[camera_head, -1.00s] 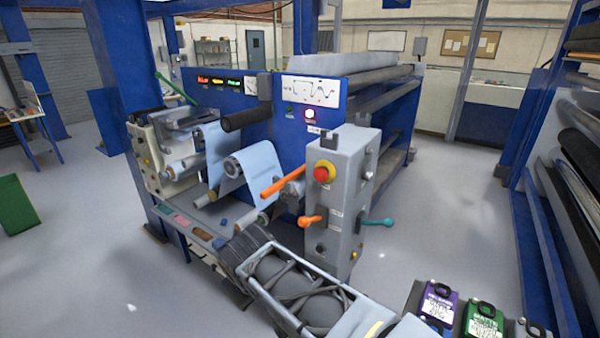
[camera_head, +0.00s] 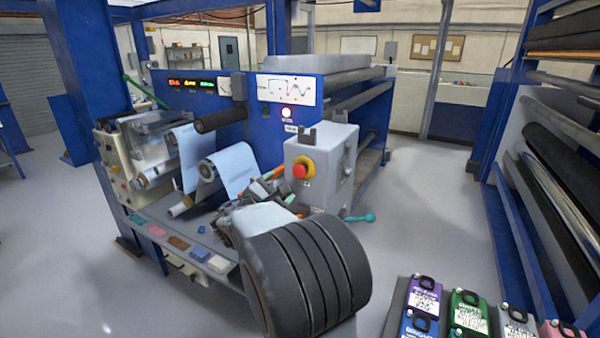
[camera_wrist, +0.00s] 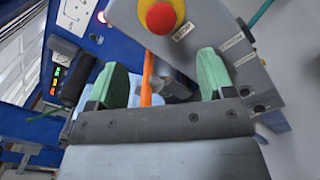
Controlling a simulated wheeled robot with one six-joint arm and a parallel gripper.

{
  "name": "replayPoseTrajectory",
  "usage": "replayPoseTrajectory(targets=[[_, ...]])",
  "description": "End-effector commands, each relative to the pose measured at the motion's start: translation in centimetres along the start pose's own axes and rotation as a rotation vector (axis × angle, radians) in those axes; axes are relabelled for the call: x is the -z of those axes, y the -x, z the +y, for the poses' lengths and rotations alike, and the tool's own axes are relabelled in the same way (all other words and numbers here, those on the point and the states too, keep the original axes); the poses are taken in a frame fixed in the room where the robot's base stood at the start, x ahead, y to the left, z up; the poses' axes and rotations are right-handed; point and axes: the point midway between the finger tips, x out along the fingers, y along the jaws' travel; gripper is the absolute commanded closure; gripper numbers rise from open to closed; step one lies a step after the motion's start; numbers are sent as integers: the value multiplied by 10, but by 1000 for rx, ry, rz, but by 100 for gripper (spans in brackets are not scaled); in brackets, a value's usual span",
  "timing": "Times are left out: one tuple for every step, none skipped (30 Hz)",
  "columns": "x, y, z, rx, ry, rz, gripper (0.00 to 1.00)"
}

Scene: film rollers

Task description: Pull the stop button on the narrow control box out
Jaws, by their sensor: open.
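The narrow grey control box (camera_head: 334,155) stands at the right end of the blue machine. Its stop button (camera_head: 301,169) is a red knob on a yellow base on the front face. In the wrist view the red stop button (camera_wrist: 161,18) shows at the top, beyond the fingertips and between them in width. My gripper (camera_wrist: 163,80) is open, with two green-padded fingers wide apart and nothing between them. It is in front of the box and apart from the button. In the head view my arm hides the lower part of the box.
An orange lever (camera_wrist: 147,78) passes behind my fingers. A teal lever (camera_head: 359,218) sticks out at the box's lower right. Rollers with light blue film (camera_head: 236,168) are to the left. Labelled cases (camera_head: 466,311) stand at the lower right. The floor right of the box is clear.

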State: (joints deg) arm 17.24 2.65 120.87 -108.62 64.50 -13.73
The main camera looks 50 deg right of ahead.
Motion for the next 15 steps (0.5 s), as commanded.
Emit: replayPoseTrajectory(targets=[[-2,-10,0,5,3,-2,25],[-2,-15,0,5,4,-2,25],[-3,-23,0,5,1,-2,25],[-3,-29,0,6,2,-2,25],[-3,-35,0,6,2,-2,25],[-3,-43,0,7,2,-1,25],[-3,-49,0,6,1,-2,25],[-3,-55,0,7,1,-2,25],[-3,-62,0,6,1,-1,25],[-3,-68,0,6,1,-1,25],[-3,-73,0,6,0,-1,25],[-3,-80,0,6,0,-1,25],[-3,-85,0,6,1,0,25],[-2,-89,0,5,0,0,25],[-2,-94,0,5,-1,0,25]])
